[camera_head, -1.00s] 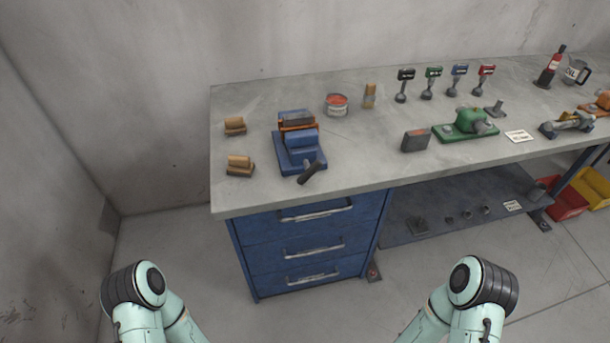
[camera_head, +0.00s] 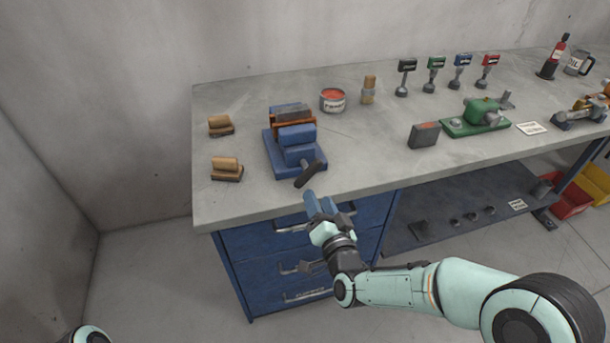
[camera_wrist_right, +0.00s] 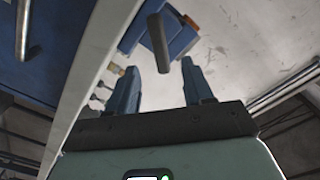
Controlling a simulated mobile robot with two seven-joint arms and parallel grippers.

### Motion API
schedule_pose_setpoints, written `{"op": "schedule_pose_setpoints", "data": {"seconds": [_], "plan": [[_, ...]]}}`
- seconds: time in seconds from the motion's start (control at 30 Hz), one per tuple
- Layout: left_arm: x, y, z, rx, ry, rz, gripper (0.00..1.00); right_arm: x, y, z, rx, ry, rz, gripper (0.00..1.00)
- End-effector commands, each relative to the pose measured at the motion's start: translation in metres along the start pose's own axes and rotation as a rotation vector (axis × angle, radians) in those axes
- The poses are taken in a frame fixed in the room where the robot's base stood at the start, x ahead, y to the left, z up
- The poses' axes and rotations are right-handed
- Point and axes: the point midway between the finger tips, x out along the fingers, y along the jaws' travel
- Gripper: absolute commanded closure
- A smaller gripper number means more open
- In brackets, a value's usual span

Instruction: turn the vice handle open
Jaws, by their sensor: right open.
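The blue vice (camera_head: 290,155) stands near the left front of the workbench, with a grey and orange block between its jaws. Its dark handle (camera_head: 308,174) sticks out at the front, tilted, near the bench edge. My right gripper (camera_head: 320,198) is open and empty, just in front of the bench edge and a little below the handle, not touching it. In the right wrist view the handle (camera_wrist_right: 158,42) shows beyond the space between the two blue fingers (camera_wrist_right: 163,85), with part of the vice behind it. Only a bit of my left arm shows at the bottom left; its gripper is out of view.
The bench top (camera_head: 375,165) is clear right of the vice. Two wooden-topped brushes (camera_head: 226,168) lie to the left. A red-topped can (camera_head: 332,100) and a green machine (camera_head: 478,117) stand farther back and right. Blue drawers with handles (camera_head: 305,267) are below my right gripper.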

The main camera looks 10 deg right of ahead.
Motion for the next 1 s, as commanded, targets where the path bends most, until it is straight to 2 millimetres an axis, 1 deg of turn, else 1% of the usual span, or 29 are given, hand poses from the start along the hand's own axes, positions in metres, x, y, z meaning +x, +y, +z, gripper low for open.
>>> {"op": "schedule_pose_setpoints", "data": {"seconds": [0.03,0.2,0.3,0.4,0.5,0.6,0.9,0.97,1.0], "plan": [[-0.001,0.000,0.001,0.000,-0.002,-0.001,0.57,0.012,0.000,0.000,-0.001,0.000,0.001,0.49],[-0.004,0.000,0.002,-0.001,-0.006,-0.002,0.57,0.049,0.000,0.001,-0.001,-0.002,0.001,0.49],[-0.004,0.000,0.003,-0.001,-0.008,-0.002,0.57,0.067,0.000,0.001,-0.001,-0.002,0.001,0.49],[-0.005,0.000,0.003,-0.002,-0.010,-0.003,0.57,0.081,0.001,0.001,-0.001,-0.002,0.002,0.49],[-0.006,0.000,0.004,-0.002,-0.011,-0.003,0.57,0.090,0.001,0.001,-0.001,-0.001,0.002,0.49],[-0.006,0.000,0.004,-0.002,-0.011,-0.003,0.57,0.095,0.001,0.001,-0.001,-0.003,0.002,0.49],[-0.006,0.000,0.004,-0.002,-0.012,-0.003,0.57,0.097,0.001,0.001,-0.001,-0.003,0.002,0.49],[-0.006,0.000,0.004,-0.002,-0.012,-0.003,0.57,0.097,0.001,0.001,-0.001,-0.003,0.002,0.68],[-0.006,0.000,0.004,-0.002,-0.012,-0.003,0.57,0.097,0.001,0.001,-0.001,-0.003,0.002,0.81]]}}
